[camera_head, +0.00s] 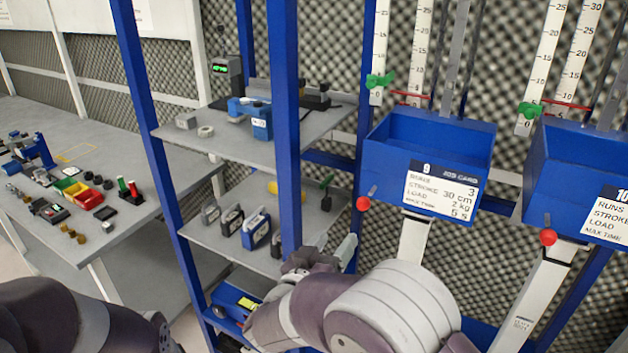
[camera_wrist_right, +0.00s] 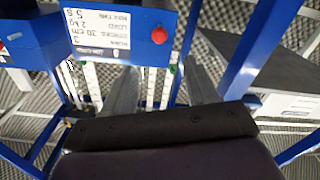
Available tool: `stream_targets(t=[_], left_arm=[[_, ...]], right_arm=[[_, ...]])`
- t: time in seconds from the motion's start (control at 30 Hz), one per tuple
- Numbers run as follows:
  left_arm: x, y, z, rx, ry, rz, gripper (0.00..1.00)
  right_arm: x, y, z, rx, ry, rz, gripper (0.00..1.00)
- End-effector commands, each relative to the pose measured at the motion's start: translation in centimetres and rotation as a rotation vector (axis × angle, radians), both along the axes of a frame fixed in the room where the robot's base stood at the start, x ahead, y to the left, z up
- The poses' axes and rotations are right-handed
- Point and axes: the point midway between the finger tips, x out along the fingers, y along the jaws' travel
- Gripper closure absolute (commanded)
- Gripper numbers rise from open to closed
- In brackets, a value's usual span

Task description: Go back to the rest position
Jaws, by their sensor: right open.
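My right gripper (camera_head: 338,250) is in front of the shelf rack's blue post in the head view, below and left of the blue bin marked 9. Its two grey fingers stand apart with nothing between them; they also show in the right wrist view (camera_wrist_right: 163,95). Most of the gripper is hidden behind my right forearm in the head view. My left arm shows at the lower left of the head view; its gripper is out of the picture.
Blue bin 9 (camera_head: 430,138) has a red knob (camera_head: 363,203); bin 10 (camera_head: 575,165) stands right of it. The blue-framed rack (camera_head: 285,120) holds devices on grey shelves (camera_head: 205,235). A workbench (camera_head: 125,215) with small parts is at left.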

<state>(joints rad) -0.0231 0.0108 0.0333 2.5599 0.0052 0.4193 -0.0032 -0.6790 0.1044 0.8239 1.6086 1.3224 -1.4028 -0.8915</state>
Motion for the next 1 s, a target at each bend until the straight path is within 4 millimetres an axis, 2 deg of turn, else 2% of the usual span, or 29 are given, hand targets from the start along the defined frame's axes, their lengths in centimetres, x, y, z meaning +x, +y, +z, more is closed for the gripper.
stream_targets(t=[0.07, 0.17, 0.2, 0.23, 0.27, 0.3, 0.37, 0.4, 0.5, 0.6, 0.67, 0.73, 1.0], left_arm=[[0.0, 0.0, 0.0, 0.000, 0.000, 0.000, 0.60], [0.0, 0.0, 0.0, 0.000, 0.000, 0.000, 0.60], [0.0, 0.0, 0.0, 0.000, 0.000, 0.000, 0.60], [0.0, 0.0, 0.0, 0.000, 0.000, 0.000, 0.60], [0.0, 0.0, 0.0, 0.000, 0.000, 0.000, 0.60], [0.0, 0.0, 0.0, 0.000, 0.000, 0.000, 0.60], [0.0, 0.0, 0.0, 0.000, 0.000, 0.000, 0.60], [0.0, 0.0, 0.0, 0.000, 0.000, 0.000, 0.60], [0.0, 0.0, 0.0, 0.000, 0.000, 0.000, 0.60], [0.0, 0.0, 0.0, 0.000, 0.000, 0.000, 0.60], [0.0, 0.0, 0.0, 0.000, 0.000, 0.000, 0.60], [0.0, 0.0, 0.0, 0.000, 0.000, 0.000, 0.60], [0.0, 0.0, 0.0, 0.000, 0.000, 0.000, 0.60]], right_arm=[[0.5, 0.7, -1.0, 0.076, 0.007, 0.041, 0.42], [1.3, 4.9, -5.0, 0.243, 0.133, 0.274, 0.42], [0.8, 7.3, -6.9, 0.325, 0.232, 0.401, 0.42], [0.0, 8.6, -8.3, 0.386, 0.328, 0.485, 0.42], [-1.2, 9.3, -9.7, 0.445, 0.439, 0.552, 0.42], [-3.4, 9.4, -11.4, 0.511, 0.600, 0.610, 0.42], [-7.7, 7.5, -13.4, 0.579, 0.857, 0.629, 0.42], [-10.9, 5.1, -14.2, 0.602, 1.017, 0.599, 0.42], [-17.3, -0.9, -14.6, 0.607, 1.284, 0.477, 0.42], [-21.0, -6.0, -13.7, 0.590, 1.398, 0.371, 0.42], [-21.1, -8.2, -13.0, 0.604, 1.364, 0.327, 0.42], [-20.5, -9.4, -12.4, 0.637, 1.322, 0.293, 0.42], [-20.5, -9.8, -12.5, 0.651, 1.314, 0.277, 0.42]])
